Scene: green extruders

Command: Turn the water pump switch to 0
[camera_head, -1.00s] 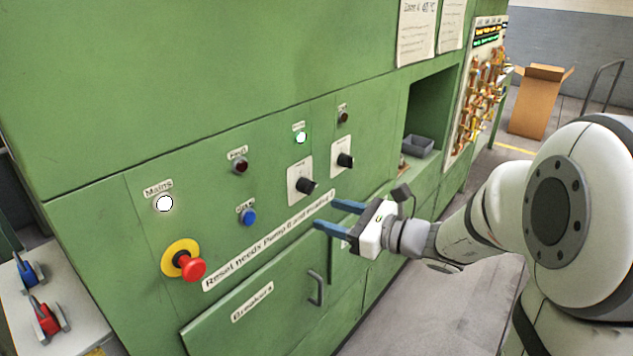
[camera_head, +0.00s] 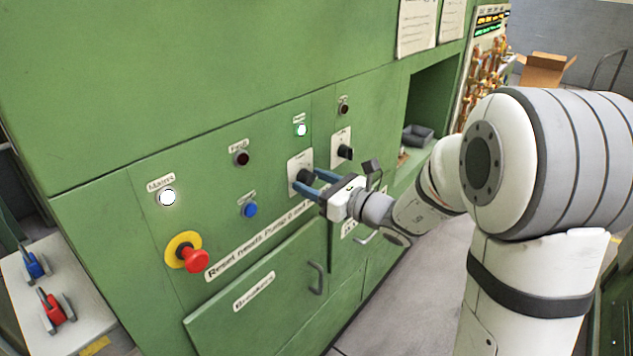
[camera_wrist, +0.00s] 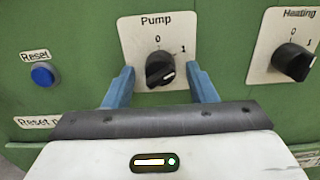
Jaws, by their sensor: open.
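The pump switch is a black rotary knob (camera_wrist: 160,69) on a white plate (camera_wrist: 128,36) marked "Pump", with 0 at the top and 1 to the upper right. The white mark on the knob points to the right and a little down, not at 0. In the head view the knob (camera_head: 304,177) sits on the green panel, partly hidden by my fingers. My gripper (camera_wrist: 162,85) is open, with one blue finger on each side of the knob. It also shows in the head view (camera_head: 312,183). I cannot tell whether the fingers touch the knob.
The heating switch (camera_wrist: 294,61) is to the right of the pump switch. The blue reset button (camera_wrist: 42,76) is to the left. A red emergency stop (camera_head: 196,260) and a lit green lamp (camera_head: 300,130) are on the same panel. A breakers door handle (camera_head: 316,278) sticks out below.

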